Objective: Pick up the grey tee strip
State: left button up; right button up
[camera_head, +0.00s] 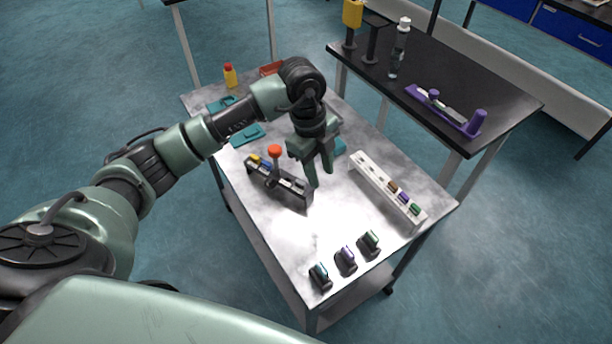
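A dark rack (262,180) stands on the metal table and holds several small pieces, yellow and blue at its left end. A small greyish piece (299,185) sits near its right end; it may be the grey tee strip, but it is too small to tell. My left gripper (320,180) points down just right of the rack's right end. Its two fingers are apart, with nothing visible between them. My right gripper is not in view.
A red-topped knob (275,151) rises at the rack. A white rack (372,180) with brown, purple and green pieces stands to the right. The table between is clear.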

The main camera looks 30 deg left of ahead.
pick_arm(q)
jog(key=n+y, duration=0.1)
jog(key=y, duration=0.1)
send_over(301, 182)
jog(key=shift+w+d+r, duration=0.1)
jog(key=shift+d+r, duration=0.1)
jog(key=shift+r, duration=0.2)
jog(key=shift+a+f+n, duration=0.15)
jog(key=shift+f+n, duration=0.15)
jog(key=shift+s+f+p, duration=0.2)
jog(key=shift+f+p, duration=0.25)
jog(key=shift+f, duration=0.4)
notch_tip(301, 182, down, 5)
jog(key=shift+a+r+p, duration=0.15)
jog(key=shift+r+p, duration=0.05)
jog(key=shift+p, duration=0.7)
jog(key=shift+f, duration=0.3)
grip_shut()
